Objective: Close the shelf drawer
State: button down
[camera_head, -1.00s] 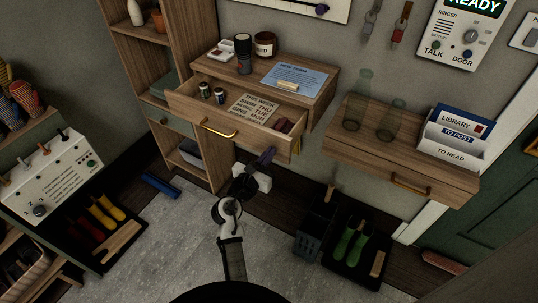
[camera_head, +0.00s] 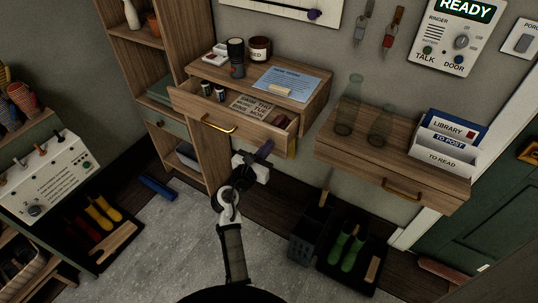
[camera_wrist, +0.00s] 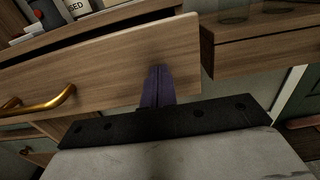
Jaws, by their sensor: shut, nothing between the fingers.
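The shelf drawer (camera_head: 236,133) is wooden with a brass handle (camera_head: 219,126) and sits under the left wall shelf (camera_head: 318,88). It stands partly open, with small jars, a printed card (camera_head: 252,106) and other items showing inside. My gripper (camera_head: 266,147) is shut and empty, at the right part of the drawer front. In the wrist view its purple fingers (camera_wrist: 157,75) reach up against the drawer front (camera_wrist: 110,65), near its right end and right of the brass handle (camera_wrist: 38,104); they appear to touch it.
On the shelf top are a dark canister (camera_head: 236,57), a brown jar (camera_head: 259,49) and a blue sheet (camera_head: 291,83). A second drawer unit (camera_head: 390,170) with glass bottles hangs to the right. A boot tray (camera_head: 352,256) and crate stand below. Grey floor is open in front.

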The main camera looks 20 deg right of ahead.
jog(key=p+x, duration=0.1)
jog(key=x, duration=0.8)
jog(key=shift+w+d, duration=0.25)
jog(key=shift+d+r, duration=0.1)
jog(key=shift+r, duration=0.2)
